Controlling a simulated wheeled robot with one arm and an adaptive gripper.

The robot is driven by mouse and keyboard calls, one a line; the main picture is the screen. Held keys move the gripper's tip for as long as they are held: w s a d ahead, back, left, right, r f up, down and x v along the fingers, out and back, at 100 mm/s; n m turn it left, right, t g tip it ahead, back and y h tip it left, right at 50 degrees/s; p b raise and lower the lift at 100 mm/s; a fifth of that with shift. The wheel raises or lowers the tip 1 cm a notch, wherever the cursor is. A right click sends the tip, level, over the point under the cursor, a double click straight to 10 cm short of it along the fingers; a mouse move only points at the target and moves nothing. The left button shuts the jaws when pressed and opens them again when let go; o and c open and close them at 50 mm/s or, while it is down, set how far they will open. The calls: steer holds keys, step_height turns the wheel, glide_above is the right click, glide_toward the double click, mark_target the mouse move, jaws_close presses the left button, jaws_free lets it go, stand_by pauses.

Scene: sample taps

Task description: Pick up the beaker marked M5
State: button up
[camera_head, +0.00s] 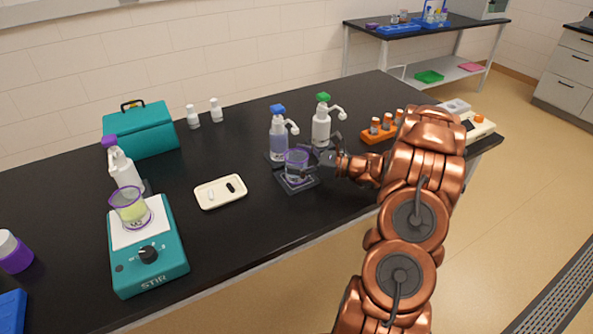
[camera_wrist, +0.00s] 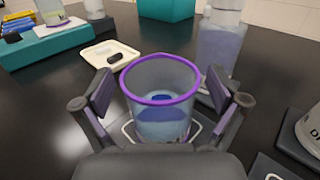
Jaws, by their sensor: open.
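A clear beaker with a purple rim (camera_head: 297,163) stands upright on a dark pad (camera_head: 286,187) below the blue-capped dispenser bottle. It fills the middle of the wrist view (camera_wrist: 163,100) and holds a little bluish liquid; I can read no mark on it. My gripper (camera_head: 318,160) is open, with one finger on each side of this beaker in the wrist view (camera_wrist: 160,92); gaps show between fingers and glass. Another purple-rimmed beaker (camera_head: 129,207) with yellow-green liquid stands on the teal stirrer (camera_head: 150,270); its mark is too small to read.
The blue-capped bottle (camera_head: 279,140) stands just behind the beaker, and a green-capped bottle (camera_head: 321,125) stands to its right. A cream tray (camera_head: 205,204) lies to the left. An orange rack (camera_head: 374,136) is farther right. Black bench surface is clear in front of the tray.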

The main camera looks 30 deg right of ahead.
jaws_close()
stand_by(0.8)
steer(key=shift+r, duration=0.15)
